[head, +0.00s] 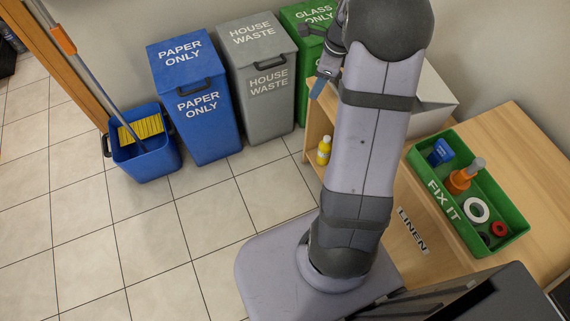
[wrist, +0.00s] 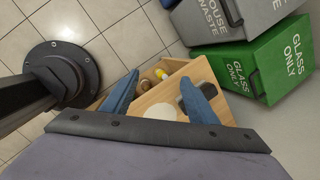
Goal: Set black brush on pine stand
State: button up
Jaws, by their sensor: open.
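The pine stand (head: 313,140) is low pale wood with an open shelf, partly hidden behind my arm in the head view. In the wrist view its top (wrist: 157,95) lies below my gripper (wrist: 159,77), whose two blue fingers are spread apart with nothing seen held between them. A dark thing (wrist: 181,103) shows beside the right finger over the stand top; it is partly hidden and I cannot tell if it is the black brush. A pale round patch (wrist: 165,110) shows on the stand. In the head view a blue fingertip of my gripper (head: 318,88) hangs above the stand.
A yellow bottle (head: 324,150) sits on the stand's shelf. Blue (head: 190,100), grey (head: 262,95) and green (head: 303,55) bins line the wall. A blue mop bucket (head: 146,155) stands left. A green FIX IT tray (head: 467,195) holds several items on the wooden cabinet.

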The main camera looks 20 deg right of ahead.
jog(key=s+a+f+n+g, duration=0.1)
jog(key=s+a+n+g, duration=0.2)
jog(key=s+a+n, duration=1.7)
jog(key=s+n, duration=0.1)
jog(key=n, duration=0.5)
jog(key=shift+f+h, duration=0.25)
jog(key=shift+h, duration=0.15)
notch_tip(320, 180, up, 19)
jog(key=p, duration=1.9)
notch_tip(320, 180, down, 19)
jog(key=b, duration=1.9)
jog(key=shift+f, duration=0.15)
notch_tip(320, 180, down, 25)
jog(key=b, duration=2.5)
